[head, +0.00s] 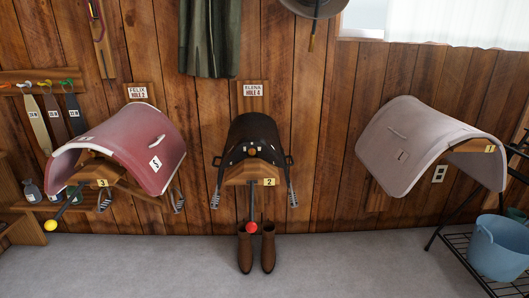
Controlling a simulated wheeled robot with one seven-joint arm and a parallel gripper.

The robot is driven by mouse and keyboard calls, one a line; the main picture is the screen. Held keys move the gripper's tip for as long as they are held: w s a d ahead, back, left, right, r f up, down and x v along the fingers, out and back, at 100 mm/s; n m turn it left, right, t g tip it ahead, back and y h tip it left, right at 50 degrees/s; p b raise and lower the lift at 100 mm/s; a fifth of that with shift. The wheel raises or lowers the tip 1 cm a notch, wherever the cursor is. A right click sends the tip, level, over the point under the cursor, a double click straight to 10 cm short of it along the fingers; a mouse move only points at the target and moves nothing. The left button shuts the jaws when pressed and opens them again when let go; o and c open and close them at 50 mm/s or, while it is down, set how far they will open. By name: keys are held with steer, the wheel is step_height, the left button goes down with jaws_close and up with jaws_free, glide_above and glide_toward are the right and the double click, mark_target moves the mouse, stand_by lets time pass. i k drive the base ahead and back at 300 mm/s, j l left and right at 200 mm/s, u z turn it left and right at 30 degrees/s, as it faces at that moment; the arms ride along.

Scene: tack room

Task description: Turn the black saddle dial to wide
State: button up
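The black saddle (254,133) sits on a wooden wall rack in the middle of the head view, above a yellow tag reading 2. A small round dial-like part (251,151) with an orange spot shows at its front; its markings are too small to read. A dark rod ending in a red ball (251,228) hangs below the rack front. Stirrups hang on both sides. My gripper is not in view.
Brown boots (245,250) stand below the black saddle. A blue bucket (497,248) is at lower right. The grey floor in front is clear.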

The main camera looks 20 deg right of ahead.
mark_target(252, 151)
steer(key=i+j, duration=0.35)
steer(key=i, duration=0.2)
steer(key=i+j, duration=0.35)
steer(key=i, duration=0.2)
steer(key=i+j, duration=0.35)
steer(key=i, duration=0.2)
